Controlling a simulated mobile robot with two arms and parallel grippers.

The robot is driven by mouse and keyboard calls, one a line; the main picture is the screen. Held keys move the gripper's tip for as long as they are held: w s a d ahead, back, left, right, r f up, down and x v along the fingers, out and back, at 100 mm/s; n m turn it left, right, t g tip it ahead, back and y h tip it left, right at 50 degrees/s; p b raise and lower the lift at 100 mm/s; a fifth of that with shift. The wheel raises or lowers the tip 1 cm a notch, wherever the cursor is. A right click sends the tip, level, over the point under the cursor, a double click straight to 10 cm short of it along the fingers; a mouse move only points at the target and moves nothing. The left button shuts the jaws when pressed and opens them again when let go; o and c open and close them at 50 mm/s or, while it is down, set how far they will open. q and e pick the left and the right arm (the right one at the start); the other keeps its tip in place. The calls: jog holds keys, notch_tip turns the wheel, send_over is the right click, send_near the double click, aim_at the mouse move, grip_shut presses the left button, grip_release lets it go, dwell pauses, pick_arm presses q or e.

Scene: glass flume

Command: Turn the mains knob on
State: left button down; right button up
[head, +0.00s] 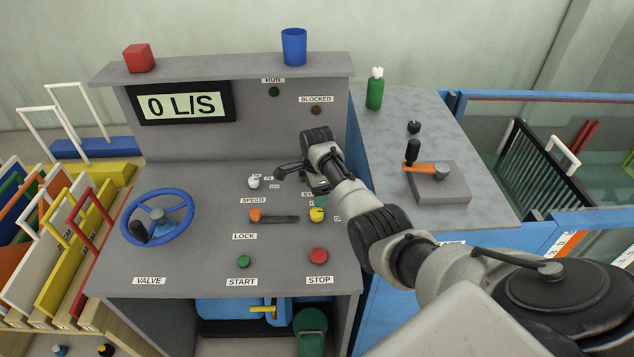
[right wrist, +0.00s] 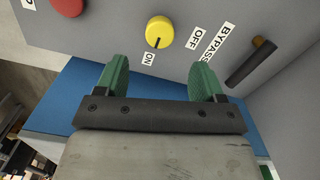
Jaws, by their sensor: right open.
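The yellow knob (head: 317,215) is on the sloping console panel, left of my right arm; no MAINS label is readable near it. In the right wrist view the yellow knob (right wrist: 160,31) lies just beyond the fingertips, between ON and OFF labels. Its dark mark points down, close to ON. My right gripper (right wrist: 160,78) is open, its green fingers apart with nothing between them, and the knob lies ahead of the gap. In the head view the gripper is mostly hidden by my arm; a green finger (head: 321,200) shows above the knob. My left gripper is not in view.
A BYPASS switch (right wrist: 250,62) is right of the knob in the wrist view. The orange lock lever (head: 272,218), red stop button (head: 318,256), green start button (head: 244,262) and blue valve wheel (head: 157,217) share the panel. The display (head: 182,105) reads 0 L/S.

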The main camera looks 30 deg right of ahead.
jog(key=shift+r, duration=1.15)
